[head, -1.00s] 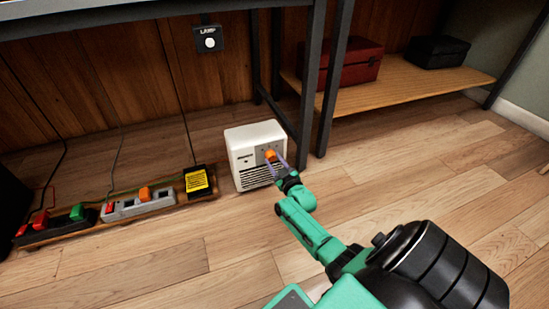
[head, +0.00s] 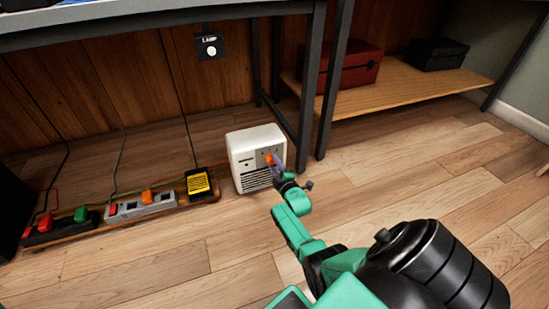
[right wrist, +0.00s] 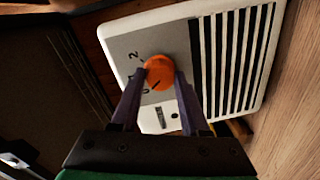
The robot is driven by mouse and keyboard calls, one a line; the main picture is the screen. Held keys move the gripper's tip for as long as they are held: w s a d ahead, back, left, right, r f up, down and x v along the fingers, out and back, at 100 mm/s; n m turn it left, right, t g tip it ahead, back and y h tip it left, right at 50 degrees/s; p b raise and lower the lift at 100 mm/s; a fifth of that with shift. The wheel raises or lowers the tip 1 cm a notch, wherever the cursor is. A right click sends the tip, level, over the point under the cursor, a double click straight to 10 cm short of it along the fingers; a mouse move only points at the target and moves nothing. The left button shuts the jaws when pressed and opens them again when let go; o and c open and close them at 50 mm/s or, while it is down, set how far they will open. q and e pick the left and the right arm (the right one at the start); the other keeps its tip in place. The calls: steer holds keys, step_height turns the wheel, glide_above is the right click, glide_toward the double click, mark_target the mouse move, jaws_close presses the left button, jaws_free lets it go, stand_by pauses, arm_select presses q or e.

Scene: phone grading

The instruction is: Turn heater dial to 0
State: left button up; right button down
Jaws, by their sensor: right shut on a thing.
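The heater (head: 243,157) is a small white box on the floor with dark slats and a grey panel. Its orange dial (head: 268,159) is on the upper front. My right gripper (head: 273,163) is shut on the dial, and the right wrist view shows one finger on each side of the orange knob (right wrist: 159,72). The heater's panel (right wrist: 128,48) there shows a 2 and what looks like a 0 beside the knob. A short dark mark is at the knob's lower edge, on the 0 side; its exact setting is hard to tell. My left gripper is out of view.
Power strips (head: 142,204) with red, green and orange switches lie left of the heater, by a yellow-labelled black box (head: 198,184). The wooden floor (head: 430,190) at right is clear.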

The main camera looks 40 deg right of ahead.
steer(key=shift+f+n, duration=0.1)
steer(key=shift+n, duration=0.6)
steer(key=shift+c, duration=2)
jaws_free()
